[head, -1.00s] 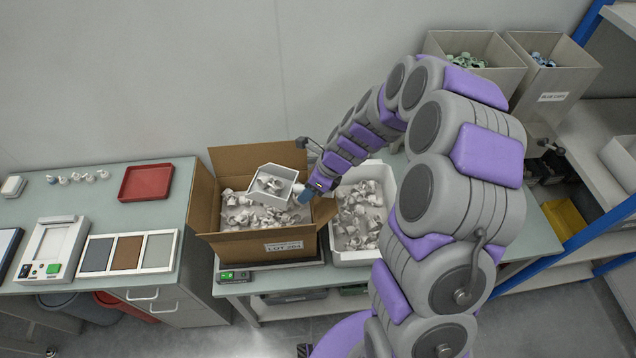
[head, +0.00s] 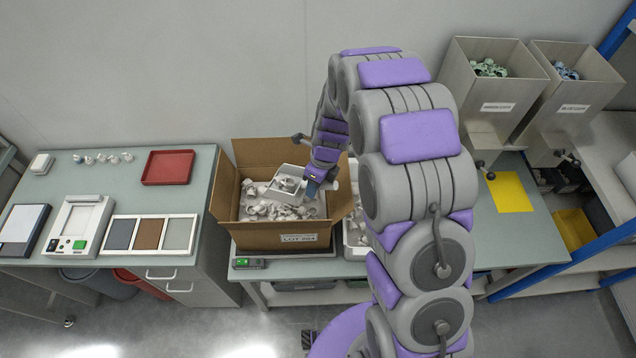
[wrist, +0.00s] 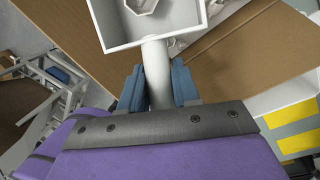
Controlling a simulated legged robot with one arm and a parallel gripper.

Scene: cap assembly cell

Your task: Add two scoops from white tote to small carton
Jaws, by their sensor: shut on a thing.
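My gripper (head: 318,184) is shut on the handle of a white scoop (head: 284,193). The blue fingers clasp the handle in the wrist view (wrist: 157,88). The scoop is over the open cardboard carton (head: 262,240), in its back right part, and some white pieces show in it. The wrist view shows the scoop's tray (wrist: 150,38) with at least one white piece in it. White caps (head: 258,208) lie inside the carton. The white tote (head: 350,251) stands just right of the carton, mostly hidden behind my arm.
The carton sits on a scale with a green display (head: 250,263). On the left bench are a red tray (head: 168,167), a three-panel board (head: 150,234) and several loose caps. Two metal bins (head: 490,95) of green and blue caps stand at the right. A yellow sheet (head: 510,192) lies below them.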

